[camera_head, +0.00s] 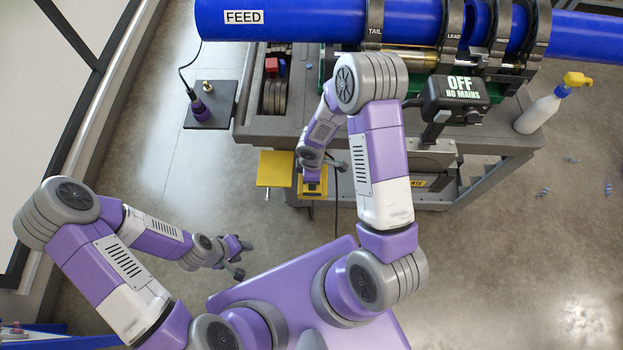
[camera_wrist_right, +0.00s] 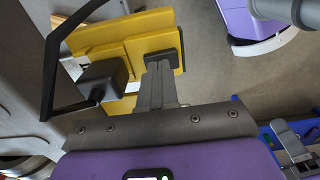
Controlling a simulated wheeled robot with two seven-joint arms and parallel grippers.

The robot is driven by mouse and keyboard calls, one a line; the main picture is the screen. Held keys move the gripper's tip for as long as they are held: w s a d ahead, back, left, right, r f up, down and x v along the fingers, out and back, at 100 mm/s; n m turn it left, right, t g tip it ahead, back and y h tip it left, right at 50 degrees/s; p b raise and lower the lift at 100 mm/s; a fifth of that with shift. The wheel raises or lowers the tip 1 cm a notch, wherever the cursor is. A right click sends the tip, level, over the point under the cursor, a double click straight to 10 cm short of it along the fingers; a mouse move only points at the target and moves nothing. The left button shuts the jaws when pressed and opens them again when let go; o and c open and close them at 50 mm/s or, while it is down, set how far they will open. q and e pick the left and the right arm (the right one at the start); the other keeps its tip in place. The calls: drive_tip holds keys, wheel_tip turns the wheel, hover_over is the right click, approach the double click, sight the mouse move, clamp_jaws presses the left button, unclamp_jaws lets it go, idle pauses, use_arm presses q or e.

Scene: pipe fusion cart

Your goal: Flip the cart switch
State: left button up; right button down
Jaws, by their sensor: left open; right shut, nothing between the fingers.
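The cart (camera_head: 330,125) stands ahead, with a display (camera_head: 455,92) reading "OFF NO MAINS". A yellow box (camera_head: 313,188) on the cart's near side lies at my right gripper (camera_head: 314,184); it looks like the switch housing. In the right wrist view, my right gripper (camera_wrist_right: 163,66) is shut and empty, its tips over a dark part on the yellow housing (camera_wrist_right: 120,35). I cannot tell whether they touch it, or which way the switch is set. My left gripper (camera_head: 240,257) is open and empty, over the floor left of my base.
A blue pipe (camera_head: 290,20) marked "FEED" lies in clamps on the cart. A yellow plate (camera_head: 273,168) is beside the housing. A black cable (camera_wrist_right: 48,75) loops close to my right gripper. A spray bottle (camera_head: 545,108) stands at right; a dark mat (camera_head: 210,107) lies at left.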

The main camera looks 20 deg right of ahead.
sight(311, 186)
wheel_tip(311, 186, up, 13)
drive_tip(key=p, duration=0.3)
drive_tip(key=shift+s+a, duration=0.35)
drive_tip(key=shift+s, duration=0.1)
drive_tip(key=shift+r, duration=0.1)
